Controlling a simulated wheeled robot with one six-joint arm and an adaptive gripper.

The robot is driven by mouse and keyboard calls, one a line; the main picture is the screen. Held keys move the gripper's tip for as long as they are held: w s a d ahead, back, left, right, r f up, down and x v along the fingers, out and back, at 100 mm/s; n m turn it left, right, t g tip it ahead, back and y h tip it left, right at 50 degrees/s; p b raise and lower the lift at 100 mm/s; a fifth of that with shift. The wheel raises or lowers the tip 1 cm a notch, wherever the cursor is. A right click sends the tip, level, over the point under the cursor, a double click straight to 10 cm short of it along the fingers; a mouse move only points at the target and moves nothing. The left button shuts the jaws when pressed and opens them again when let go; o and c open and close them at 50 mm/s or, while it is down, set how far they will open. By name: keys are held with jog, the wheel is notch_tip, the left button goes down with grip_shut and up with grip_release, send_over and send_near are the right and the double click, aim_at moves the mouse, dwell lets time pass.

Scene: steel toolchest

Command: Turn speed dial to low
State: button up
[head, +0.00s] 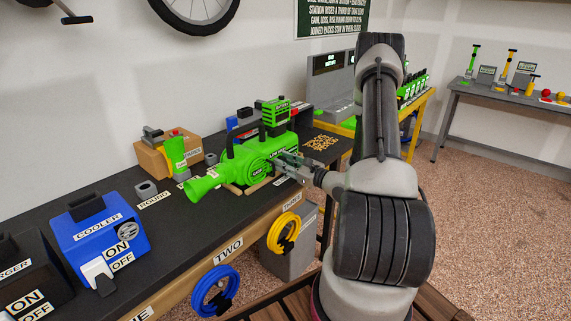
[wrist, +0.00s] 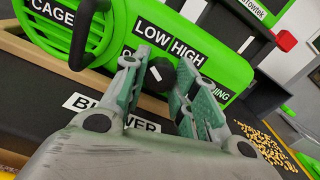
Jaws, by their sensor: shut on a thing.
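The green blower (head: 232,168) lies on the black bench top, and its side fills the upper part of the wrist view (wrist: 220,64). The speed dial (wrist: 160,74) is a small black knob with a white mark on that side, below the words LOW and HIGH. Other lettering beside it is partly covered by my fingers. My gripper (wrist: 163,85) is shut on the dial, one finger on each side of it. In the head view my gripper (head: 290,162) reaches the blower's near side, and the dial is hidden there.
A blue cooler box (head: 100,240) stands left of the blower on the bench. A yellow hose coil (head: 284,232) and a blue one (head: 214,290) hang on the bench front. The blower's black handle (wrist: 88,22) rises left of my fingers.

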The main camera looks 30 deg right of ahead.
jog(key=shift+m, duration=2.5)
jog(key=o, duration=0.7)
jog(key=shift+o, duration=0.2)
jog(key=v, duration=1.2)
